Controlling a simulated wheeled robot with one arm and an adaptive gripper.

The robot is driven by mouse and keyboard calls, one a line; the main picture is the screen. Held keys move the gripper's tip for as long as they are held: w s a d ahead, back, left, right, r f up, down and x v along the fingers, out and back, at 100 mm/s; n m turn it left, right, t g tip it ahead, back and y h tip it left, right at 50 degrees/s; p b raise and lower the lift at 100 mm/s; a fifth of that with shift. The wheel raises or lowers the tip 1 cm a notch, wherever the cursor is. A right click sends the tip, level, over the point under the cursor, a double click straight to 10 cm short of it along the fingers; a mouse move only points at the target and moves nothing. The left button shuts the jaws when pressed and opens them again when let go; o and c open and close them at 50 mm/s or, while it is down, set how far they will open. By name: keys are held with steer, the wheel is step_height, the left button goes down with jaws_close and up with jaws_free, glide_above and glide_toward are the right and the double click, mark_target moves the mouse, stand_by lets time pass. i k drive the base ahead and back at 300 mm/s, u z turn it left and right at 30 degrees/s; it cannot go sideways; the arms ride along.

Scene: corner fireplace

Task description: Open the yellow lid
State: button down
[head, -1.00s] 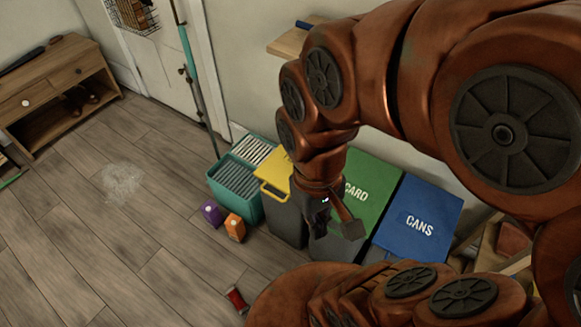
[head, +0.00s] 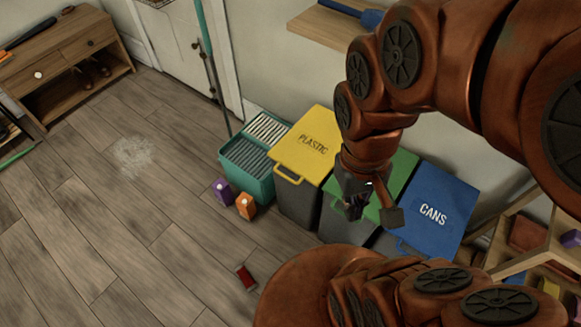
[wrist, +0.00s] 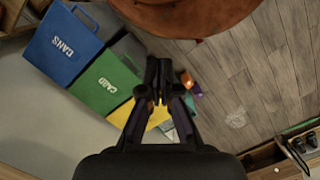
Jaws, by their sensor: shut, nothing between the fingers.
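The yellow lid (head: 306,150), marked PLASTIC, lies closed on a dark grey bin. Its yellow handle (head: 289,180) sticks out at the front edge. My gripper (head: 355,208) is to the right of the lid, in front of the green-lidded bin, apart from the handle. In the wrist view my gripper (wrist: 159,68) is shut and empty, its fingertips together. Part of the yellow lid (wrist: 122,115) shows there behind the fingers, which hide the rest of it.
The green lid (head: 401,172) and the blue CANS lid (head: 431,210) stand to the right. A red object (head: 246,278) lies on the floor. Floor at left is mostly clear.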

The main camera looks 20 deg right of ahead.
mark_target(310, 149)
steer(key=u, duration=0.35)
steer(key=k, duration=0.45)
steer(key=u, duration=1.3)
steer(key=i, duration=0.9)
steer(key=z, duration=0.5)
